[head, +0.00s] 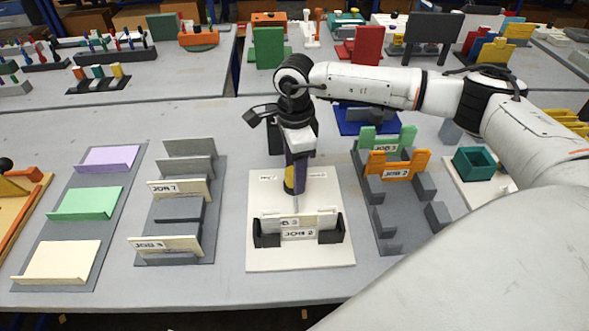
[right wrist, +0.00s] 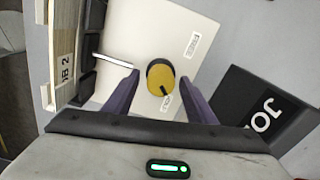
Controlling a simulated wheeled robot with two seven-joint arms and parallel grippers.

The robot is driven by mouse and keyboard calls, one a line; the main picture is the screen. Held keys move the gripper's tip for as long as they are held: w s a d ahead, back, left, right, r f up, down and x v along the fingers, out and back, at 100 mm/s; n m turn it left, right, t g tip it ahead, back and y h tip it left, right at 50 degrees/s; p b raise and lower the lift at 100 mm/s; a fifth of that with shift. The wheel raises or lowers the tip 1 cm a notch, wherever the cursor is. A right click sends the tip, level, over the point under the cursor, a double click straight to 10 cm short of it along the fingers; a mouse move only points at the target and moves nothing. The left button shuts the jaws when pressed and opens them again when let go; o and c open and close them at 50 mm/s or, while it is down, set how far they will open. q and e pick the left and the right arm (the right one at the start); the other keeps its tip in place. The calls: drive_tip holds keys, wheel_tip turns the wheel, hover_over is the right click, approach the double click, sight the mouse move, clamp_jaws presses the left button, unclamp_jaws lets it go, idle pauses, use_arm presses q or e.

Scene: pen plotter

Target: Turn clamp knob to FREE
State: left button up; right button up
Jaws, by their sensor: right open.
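The clamp knob, with a yellow top and black side, stands on a white board (head: 262,205) in the head view, partly hidden by my gripper. In the right wrist view the knob (right wrist: 160,76) has a short black pointer mark toward the bottom of the picture. My right gripper (right wrist: 160,92) is open, with a purple finger on either side of the knob; I cannot tell whether either touches it. A small white label (right wrist: 193,45) lies beyond the knob; its word is too blurred to read. My left gripper is not in view.
A black holder (head: 335,232) with "JOB 2" and "JOB 3" plates stands at the board's front. A white rod (right wrist: 112,61) lies beside the knob. A dark lettered block (right wrist: 258,112) is right of my fingers. Racks of plates (head: 220,205) stand left, a grey stand (head: 390,247) right.

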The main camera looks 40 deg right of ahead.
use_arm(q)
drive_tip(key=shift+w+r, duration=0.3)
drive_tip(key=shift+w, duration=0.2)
use_arm(e)
drive_tip(key=shift+f, duration=0.25)
drive_tip(key=c, duration=1)
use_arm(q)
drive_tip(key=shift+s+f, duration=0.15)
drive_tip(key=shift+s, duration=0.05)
use_arm(e)
drive_tip(key=shift+c, duration=0.2)
